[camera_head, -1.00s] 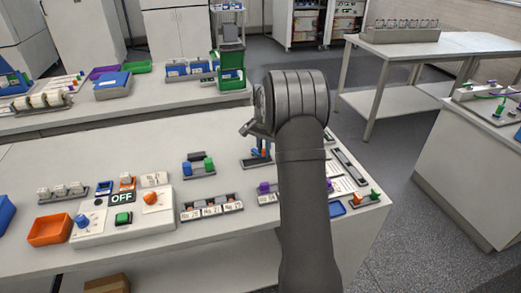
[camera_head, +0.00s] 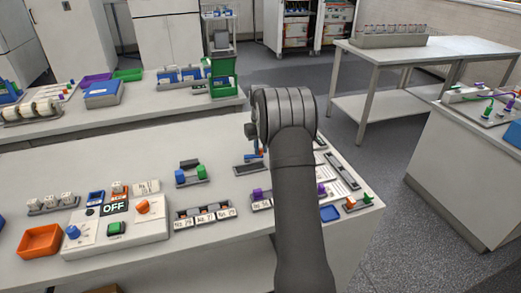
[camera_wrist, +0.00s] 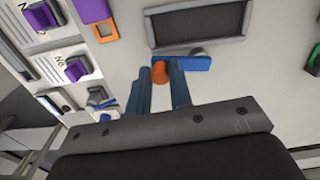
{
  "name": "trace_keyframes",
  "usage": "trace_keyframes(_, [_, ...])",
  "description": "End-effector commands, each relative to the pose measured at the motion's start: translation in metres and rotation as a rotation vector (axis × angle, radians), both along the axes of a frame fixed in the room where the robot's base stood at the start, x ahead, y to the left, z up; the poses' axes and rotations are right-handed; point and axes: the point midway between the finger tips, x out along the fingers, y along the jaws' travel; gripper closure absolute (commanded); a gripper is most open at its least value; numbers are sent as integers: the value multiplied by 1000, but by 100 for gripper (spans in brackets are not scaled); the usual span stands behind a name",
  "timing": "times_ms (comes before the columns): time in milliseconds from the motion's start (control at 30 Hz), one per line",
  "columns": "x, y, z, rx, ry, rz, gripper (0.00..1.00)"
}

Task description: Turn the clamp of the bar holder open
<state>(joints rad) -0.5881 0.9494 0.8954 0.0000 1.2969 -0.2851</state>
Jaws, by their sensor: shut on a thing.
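In the wrist view, my gripper (camera_wrist: 160,88) has two blue fingers around a small orange knob (camera_wrist: 160,72), and it is shut on that knob. The knob appears to belong to the clamp. A flat blue bar-like piece (camera_wrist: 190,64) lies right beside the knob, with a rounded grey part (camera_wrist: 197,52) behind it. Next to these is a long dark-grey framed holder (camera_wrist: 200,26) with an empty-looking recess. In the head view, the dark holder (camera_head: 245,169) shows just left of my arm, and my arm hides most of the clamp.
Purple parts (camera_wrist: 92,10) and an orange square frame (camera_wrist: 105,31) lie to the left in the wrist view. In the head view, a control box (camera_head: 115,220), an orange bin (camera_head: 40,241) and a blue-and-green block set (camera_head: 190,175) share the bench. Bare bench lies behind the block set.

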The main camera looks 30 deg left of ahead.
Motion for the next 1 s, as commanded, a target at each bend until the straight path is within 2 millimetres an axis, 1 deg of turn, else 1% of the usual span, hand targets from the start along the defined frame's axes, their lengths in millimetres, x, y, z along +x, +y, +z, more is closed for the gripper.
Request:
trace_keyframes(200, [6,4,0,1,-2,114,100])
trace_keyframes(400, [8,6,1,1,-2,170,100])
trace_keyframes(933, [9,7,1,1,-3,189,100])
trace_keyframes(967, [9,7,1,2,-4,189,75])
trace_keyframes(1000, [9,7,1,1,-3,189,67])
